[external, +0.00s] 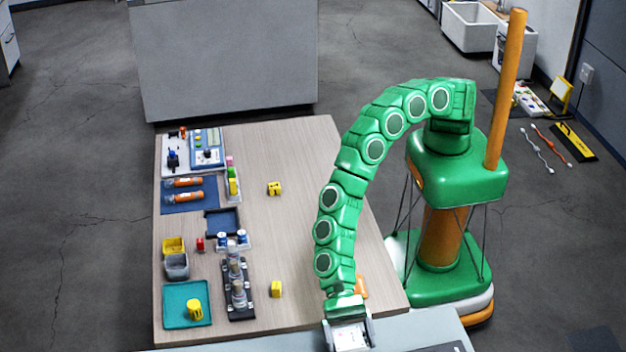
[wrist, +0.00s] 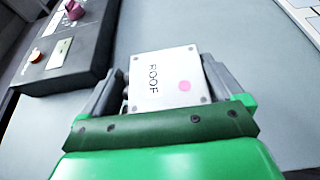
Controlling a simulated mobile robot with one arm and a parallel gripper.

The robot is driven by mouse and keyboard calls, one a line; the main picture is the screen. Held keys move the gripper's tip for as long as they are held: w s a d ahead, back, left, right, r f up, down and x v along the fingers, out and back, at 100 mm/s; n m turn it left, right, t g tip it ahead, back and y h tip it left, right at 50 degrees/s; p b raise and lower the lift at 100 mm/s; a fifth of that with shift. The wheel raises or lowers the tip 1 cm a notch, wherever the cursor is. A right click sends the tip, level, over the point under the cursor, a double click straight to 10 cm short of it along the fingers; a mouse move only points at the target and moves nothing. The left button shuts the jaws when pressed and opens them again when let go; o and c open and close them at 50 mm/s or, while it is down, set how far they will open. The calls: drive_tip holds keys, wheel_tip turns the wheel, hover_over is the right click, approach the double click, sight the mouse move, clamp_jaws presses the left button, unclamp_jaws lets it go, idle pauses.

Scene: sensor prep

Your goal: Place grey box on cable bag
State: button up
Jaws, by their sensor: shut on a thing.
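My gripper (external: 349,335) is at the bottom of the external view, over the edge of a grey surface. It is shut on a pale grey, flat-faced box (external: 350,341). In the wrist view the box (wrist: 163,80) sits between both fingers of my gripper (wrist: 160,85). Its face bears the word "ROOF", a pink dot and small corner dots. I cannot make out a cable bag in either view. Whether the box touches the grey surface is unclear.
The grey surface (wrist: 245,50) has a dark box with knobs (wrist: 65,50) at left and a pale device (wrist: 302,15) at right. The wooden table (external: 290,170) holds several small parts, bins and a teal tray (external: 175,305) on its left side.

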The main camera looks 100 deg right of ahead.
drive_tip(key=shift+f, duration=0.45)
drive_tip(key=shift+f, duration=0.15)
drive_tip(key=o, duration=0.8)
drive_tip(key=shift+c, duration=0.2)
drive_tip(key=shift+w+d+r, duration=0.1)
drive_tip(key=shift+d+r, duration=0.4)
drive_tip(key=shift+d, duration=0.2)
drive_tip(key=v, duration=1)
drive_tip(key=shift+d, duration=0.25)
